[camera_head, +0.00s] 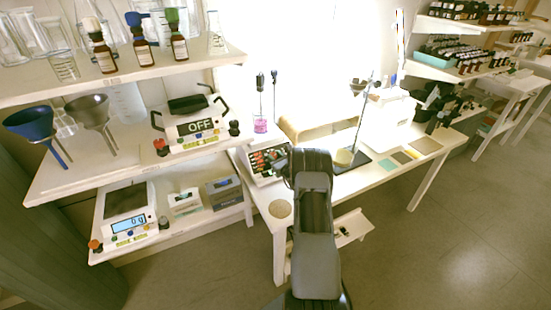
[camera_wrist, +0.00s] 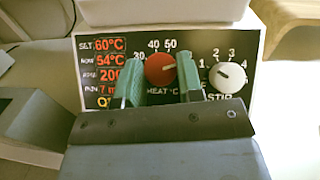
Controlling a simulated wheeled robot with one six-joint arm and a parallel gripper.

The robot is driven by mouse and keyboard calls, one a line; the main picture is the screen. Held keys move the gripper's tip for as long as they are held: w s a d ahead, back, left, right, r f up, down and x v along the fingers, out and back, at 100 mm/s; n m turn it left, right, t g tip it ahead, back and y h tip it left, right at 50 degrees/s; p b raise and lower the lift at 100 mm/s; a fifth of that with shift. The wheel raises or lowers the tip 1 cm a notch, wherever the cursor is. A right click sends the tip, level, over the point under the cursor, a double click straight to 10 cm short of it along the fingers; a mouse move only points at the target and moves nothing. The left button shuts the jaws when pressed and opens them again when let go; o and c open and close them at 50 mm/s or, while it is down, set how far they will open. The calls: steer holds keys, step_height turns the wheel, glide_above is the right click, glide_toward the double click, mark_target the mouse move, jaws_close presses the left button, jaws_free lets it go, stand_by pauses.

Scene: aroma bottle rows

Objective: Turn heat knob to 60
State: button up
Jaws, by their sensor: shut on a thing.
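The hotplate stirrer's front panel (camera_wrist: 95,50) fills the upper middle of the wrist view. Its red display reads SET 60°C and NOW 54°C. The red heat knob (camera_wrist: 160,69) sits between the two teal fingers of my gripper (camera_wrist: 159,74), which is shut on it from both sides. The knob's pale pointer line points to the right. The marks 30, 40 and 50 show above it; the fingers hide part of the dial. In the head view, the stirrer (camera_head: 257,176) stands on the white table, and my arm covers part of it.
A white stir knob (camera_wrist: 228,77) is close to the right finger. A beaker with pink liquid (camera_head: 261,126) is behind, in the head view. A stand on a dark base (camera_head: 351,162) is to the right on the table (camera_head: 388,172). Shelves with bottles and funnels are at left.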

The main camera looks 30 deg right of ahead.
steer(key=n+y+b, duration=0.1)
steer(key=b, duration=0.1)
steer(key=shift+d+f+b, duration=0.1)
steer(key=shift+f+b, duration=0.25)
steer(key=shift+r+n+y+b, duration=0.3)
steer(key=shift+n+y+b, duration=0.4)
steer(key=shift+n, duration=0.4)
steer(key=o, duration=0.9)
steer(key=s, duration=0.9)
steer(key=s+d+b, duration=0.1)
steer(key=s, duration=0.3)
steer(key=shift+s+r, duration=0.2)
steer(key=shift+s, duration=0.15)
